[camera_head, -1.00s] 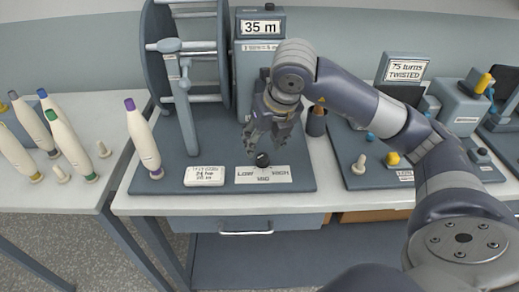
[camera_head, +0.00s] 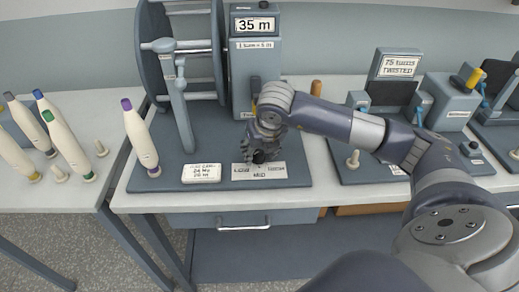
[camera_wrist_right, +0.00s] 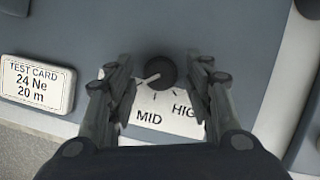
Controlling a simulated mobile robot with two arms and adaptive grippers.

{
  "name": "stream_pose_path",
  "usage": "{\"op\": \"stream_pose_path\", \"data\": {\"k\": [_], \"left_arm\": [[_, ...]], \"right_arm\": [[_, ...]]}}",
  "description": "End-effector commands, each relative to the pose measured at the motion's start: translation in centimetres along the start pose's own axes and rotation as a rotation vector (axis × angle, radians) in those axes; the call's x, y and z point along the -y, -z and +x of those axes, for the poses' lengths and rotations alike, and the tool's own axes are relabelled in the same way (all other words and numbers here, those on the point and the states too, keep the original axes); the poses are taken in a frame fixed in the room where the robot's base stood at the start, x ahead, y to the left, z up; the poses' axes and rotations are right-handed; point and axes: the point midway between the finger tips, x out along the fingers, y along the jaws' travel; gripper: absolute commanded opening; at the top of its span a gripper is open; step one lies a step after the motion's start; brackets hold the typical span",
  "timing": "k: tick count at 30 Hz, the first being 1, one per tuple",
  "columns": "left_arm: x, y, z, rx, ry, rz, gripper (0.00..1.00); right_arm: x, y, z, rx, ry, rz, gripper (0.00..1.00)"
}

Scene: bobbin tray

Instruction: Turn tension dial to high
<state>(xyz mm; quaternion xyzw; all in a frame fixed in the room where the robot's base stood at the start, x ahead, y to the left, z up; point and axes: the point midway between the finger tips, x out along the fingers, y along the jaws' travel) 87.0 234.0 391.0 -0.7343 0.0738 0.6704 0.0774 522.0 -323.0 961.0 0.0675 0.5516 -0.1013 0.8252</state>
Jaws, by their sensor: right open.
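The tension dial is a small black knob (camera_wrist_right: 161,72) on a white label plate (camera_head: 259,176) at the front of the grey machine base. In the right wrist view MID and part of HIGH can be read; the LOW side is hidden by a finger. A pale line at the knob points left and slightly down, away from HIGH. My right gripper (camera_head: 262,153) is open above the dial, its fingers (camera_wrist_right: 162,88) on either side of the knob with gaps visible. I cannot tell whether they reach its depth. My left gripper is out of view.
A test card (camera_head: 201,173) lies left of the dial. A bobbin with a purple tip (camera_head: 140,137) stands further left. A reel (camera_head: 187,50) and a 35 m display (camera_head: 255,25) stand behind. A second machine (camera_head: 402,80) is at right.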

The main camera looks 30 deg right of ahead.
Motion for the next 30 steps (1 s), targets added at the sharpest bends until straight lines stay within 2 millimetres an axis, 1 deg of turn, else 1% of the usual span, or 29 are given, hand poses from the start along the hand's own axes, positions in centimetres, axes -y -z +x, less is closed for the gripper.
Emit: {"op": "stream_pose_path", "data": {"k": [5,8,9,11,12,20,26,30], "left_arm": [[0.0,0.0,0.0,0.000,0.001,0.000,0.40],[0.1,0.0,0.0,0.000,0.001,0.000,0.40],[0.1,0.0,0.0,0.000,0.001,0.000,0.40],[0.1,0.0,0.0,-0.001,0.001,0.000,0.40],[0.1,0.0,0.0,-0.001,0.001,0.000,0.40],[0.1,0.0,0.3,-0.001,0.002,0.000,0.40],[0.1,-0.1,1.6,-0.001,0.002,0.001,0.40],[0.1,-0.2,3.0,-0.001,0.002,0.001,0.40]], "right_arm": [[0.0,0.0,0.0,0.000,0.000,0.000,0.47],[0.0,0.0,0.0,0.000,0.000,0.000,0.27],[0.0,0.0,0.0,0.000,0.000,0.000,0.18],[0.0,0.0,0.0,0.000,0.000,0.000,0.04],[0.0,0.0,0.0,0.000,0.000,0.000,0.03],[0.0,0.0,0.1,0.000,-0.005,-0.011,0.03],[0.2,0.1,0.3,0.003,-0.031,-0.075,0.03],[0.3,0.1,0.5,0.003,-0.066,-0.160,0.03]]}}
